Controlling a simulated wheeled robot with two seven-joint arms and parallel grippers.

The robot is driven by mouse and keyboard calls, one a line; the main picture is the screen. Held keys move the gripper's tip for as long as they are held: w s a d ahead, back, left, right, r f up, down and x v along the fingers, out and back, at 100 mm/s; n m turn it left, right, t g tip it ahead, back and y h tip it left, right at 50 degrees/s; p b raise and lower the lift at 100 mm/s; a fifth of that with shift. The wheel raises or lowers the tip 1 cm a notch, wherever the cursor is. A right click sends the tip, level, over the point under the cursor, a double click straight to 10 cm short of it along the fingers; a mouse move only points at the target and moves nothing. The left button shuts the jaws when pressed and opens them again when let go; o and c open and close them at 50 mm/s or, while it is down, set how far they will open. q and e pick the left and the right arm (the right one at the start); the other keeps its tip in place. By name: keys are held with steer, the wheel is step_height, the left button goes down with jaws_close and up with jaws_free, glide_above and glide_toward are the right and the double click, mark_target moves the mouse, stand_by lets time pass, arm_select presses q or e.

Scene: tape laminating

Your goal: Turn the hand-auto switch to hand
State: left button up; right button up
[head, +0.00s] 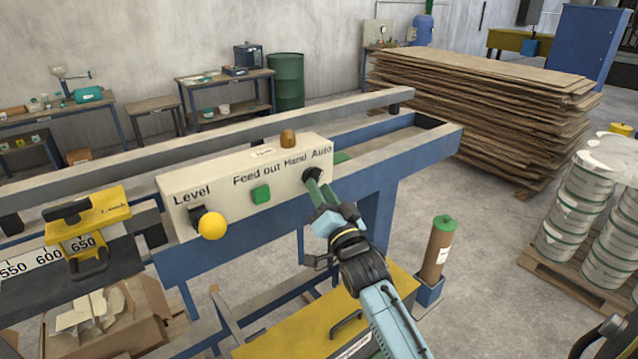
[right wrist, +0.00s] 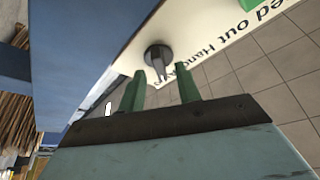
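The hand-auto switch is a dark rotary knob (head: 311,174) on the cream control panel (head: 228,207), below the label "Hand Auto". In the right wrist view the knob (right wrist: 158,57) has a pointer toward the gripper. My right gripper (head: 319,188) is at the panel, right in front of the knob. In the right wrist view its two green fingers (right wrist: 160,80) stand apart, with the knob's pointer in line with the gap between them. Whether a finger touches the knob, I cannot tell. My left gripper is not in view.
A green button (head: 261,194) and a yellow knob (head: 211,226) are on the same panel, left of the switch. An orange lamp (head: 288,138) sits on top. The blue machine frame (head: 415,155) extends behind. A brown roll (head: 437,250) stands right of my arm.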

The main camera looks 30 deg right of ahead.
steer(key=shift+x, duration=0.8)
steer(key=shift+c, duration=0.3)
jaws_close()
